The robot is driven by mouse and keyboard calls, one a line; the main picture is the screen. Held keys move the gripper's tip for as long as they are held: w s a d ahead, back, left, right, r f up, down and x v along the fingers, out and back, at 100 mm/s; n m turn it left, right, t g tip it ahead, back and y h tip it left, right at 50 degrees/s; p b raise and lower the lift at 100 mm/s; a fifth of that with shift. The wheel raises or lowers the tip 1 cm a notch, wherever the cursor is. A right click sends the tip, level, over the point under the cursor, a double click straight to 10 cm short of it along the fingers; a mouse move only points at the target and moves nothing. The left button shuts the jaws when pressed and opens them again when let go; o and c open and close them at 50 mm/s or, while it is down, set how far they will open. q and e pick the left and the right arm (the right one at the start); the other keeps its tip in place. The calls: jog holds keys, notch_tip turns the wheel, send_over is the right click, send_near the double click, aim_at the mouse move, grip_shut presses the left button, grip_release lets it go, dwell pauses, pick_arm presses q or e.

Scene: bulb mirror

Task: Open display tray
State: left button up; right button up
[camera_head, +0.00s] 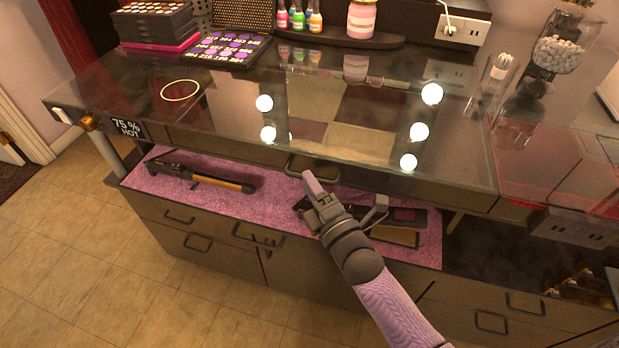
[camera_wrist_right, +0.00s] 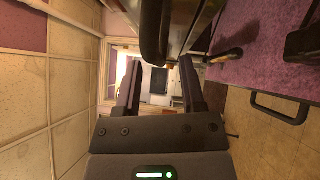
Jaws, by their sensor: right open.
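A shallow tray front with a dark bar handle (camera_head: 313,168) runs under the glass top of the vanity. It looks closed, flush below the glass; I take it for the display tray. My right gripper (camera_head: 345,196) is just in front of and below this handle, above the purple-lined shelf. In the right wrist view its two fingers (camera_wrist_right: 160,88) stand apart with nothing between them. A dark rounded bar (camera_wrist_right: 155,35), probably the handle, is close to the fingertips there; contact cannot be told. My left gripper is not in view.
The purple shelf (camera_head: 280,206) holds a curling iron (camera_head: 200,178) at left and dark flat items partly behind my gripper. Lower drawers with handles (camera_head: 258,236) are below. On the glass stand a palette (camera_head: 228,47), bottles and a jar (camera_head: 361,18). Floor at left is clear.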

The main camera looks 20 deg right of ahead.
jog(key=shift+x, duration=0.8)
jog(key=shift+w+r, duration=0.15)
jog(key=shift+w, duration=0.2)
jog(key=shift+a, duration=0.1)
grip_shut()
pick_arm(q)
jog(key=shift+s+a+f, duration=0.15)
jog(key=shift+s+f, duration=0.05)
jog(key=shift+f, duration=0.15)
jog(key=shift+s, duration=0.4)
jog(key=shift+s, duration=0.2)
